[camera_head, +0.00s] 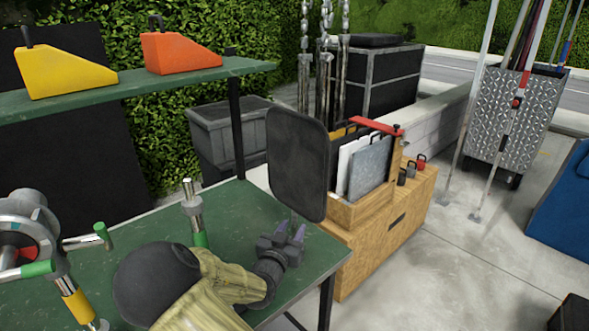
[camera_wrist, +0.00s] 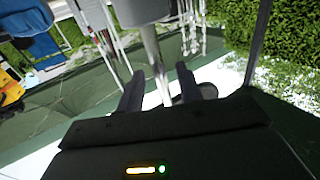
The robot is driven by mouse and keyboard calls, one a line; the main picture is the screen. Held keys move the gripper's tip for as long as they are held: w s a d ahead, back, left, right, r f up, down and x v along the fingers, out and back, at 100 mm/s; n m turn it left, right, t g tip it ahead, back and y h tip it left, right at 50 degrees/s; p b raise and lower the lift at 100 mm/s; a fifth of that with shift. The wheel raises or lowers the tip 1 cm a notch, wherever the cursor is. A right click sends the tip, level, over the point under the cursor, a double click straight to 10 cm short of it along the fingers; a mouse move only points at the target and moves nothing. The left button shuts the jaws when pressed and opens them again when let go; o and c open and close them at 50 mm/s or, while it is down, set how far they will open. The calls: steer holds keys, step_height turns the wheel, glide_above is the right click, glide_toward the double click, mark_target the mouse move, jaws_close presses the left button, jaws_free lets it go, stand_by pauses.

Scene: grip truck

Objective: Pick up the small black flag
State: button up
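A black rounded flag panel (camera_head: 297,165) stands upright over the right end of the green table in the head view. A thin pale rod runs down from it towards my gripper (camera_head: 290,237). In the wrist view a grey rod (camera_wrist: 157,62) under a dark shape at the top edge lies between the fingers of my gripper (camera_wrist: 160,86). The fingers are apart, with a gap visible on each side of the rod. Whether the rod touches either finger is not clear. The rod's foot is hidden.
The green table (camera_head: 160,225) holds a metal clamp (camera_head: 40,235) at left and an upright post (camera_head: 194,215). Behind the flag is a wooden crate (camera_head: 398,215) with several upright panels. Poles and a metal cart (camera_head: 508,115) stand at right.

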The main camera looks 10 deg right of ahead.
steer(key=shift+x, duration=1.2)
jaws_close()
